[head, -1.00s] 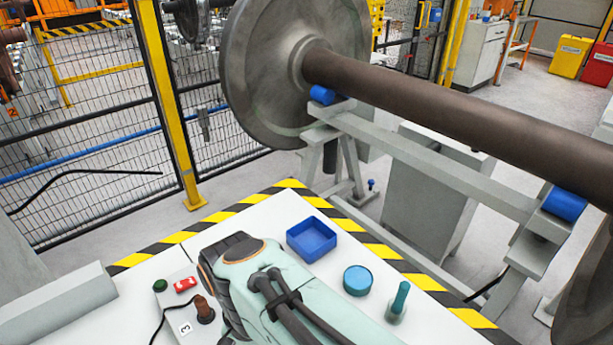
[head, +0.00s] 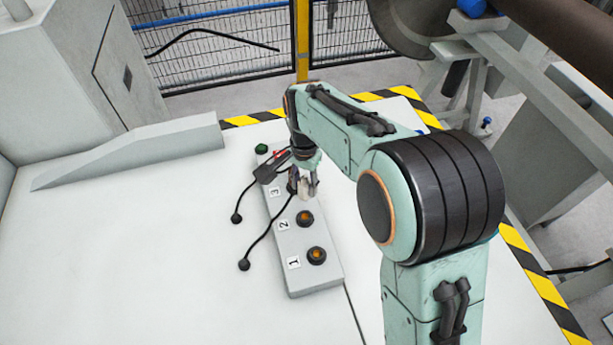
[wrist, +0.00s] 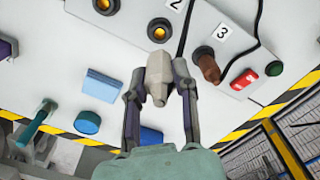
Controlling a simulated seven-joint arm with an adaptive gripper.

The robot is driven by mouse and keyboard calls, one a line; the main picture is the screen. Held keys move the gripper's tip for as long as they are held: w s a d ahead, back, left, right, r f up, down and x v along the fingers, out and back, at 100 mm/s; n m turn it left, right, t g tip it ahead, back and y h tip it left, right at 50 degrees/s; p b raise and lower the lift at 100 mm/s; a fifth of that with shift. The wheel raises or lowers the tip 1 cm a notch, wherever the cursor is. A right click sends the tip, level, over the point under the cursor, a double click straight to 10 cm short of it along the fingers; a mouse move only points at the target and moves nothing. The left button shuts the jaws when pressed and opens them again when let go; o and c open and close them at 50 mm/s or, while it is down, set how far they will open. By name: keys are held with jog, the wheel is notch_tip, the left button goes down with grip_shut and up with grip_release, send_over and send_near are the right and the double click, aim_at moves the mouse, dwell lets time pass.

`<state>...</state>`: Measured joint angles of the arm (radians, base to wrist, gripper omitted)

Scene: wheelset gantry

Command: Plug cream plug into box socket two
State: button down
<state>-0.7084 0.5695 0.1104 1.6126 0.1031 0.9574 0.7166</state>
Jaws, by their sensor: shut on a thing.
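The cream plug (head: 310,188) also shows small in the head view. The grey socket box (head: 301,270) lies on the table with numbered sockets. Socket two (head: 305,218) is empty, with an orange-lit centre, and the plug is above the box, apart from it. In the wrist view socket two (wrist: 159,31) lies just beyond the plug tip. Socket one (head: 317,255) is empty. A brown plug (wrist: 207,66) sits in socket three.
A red switch (wrist: 244,79) and green button (wrist: 273,68) are on the box's far end. Black cables (head: 257,243) run left from the box.

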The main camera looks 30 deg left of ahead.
aim_at(305, 176)
jog(key=shift+f, duration=2.9)
jog(key=shift+f, duration=1.3)
jog(key=c, duration=0.8)
grip_release()
notch_tip(305, 176, up, 12)
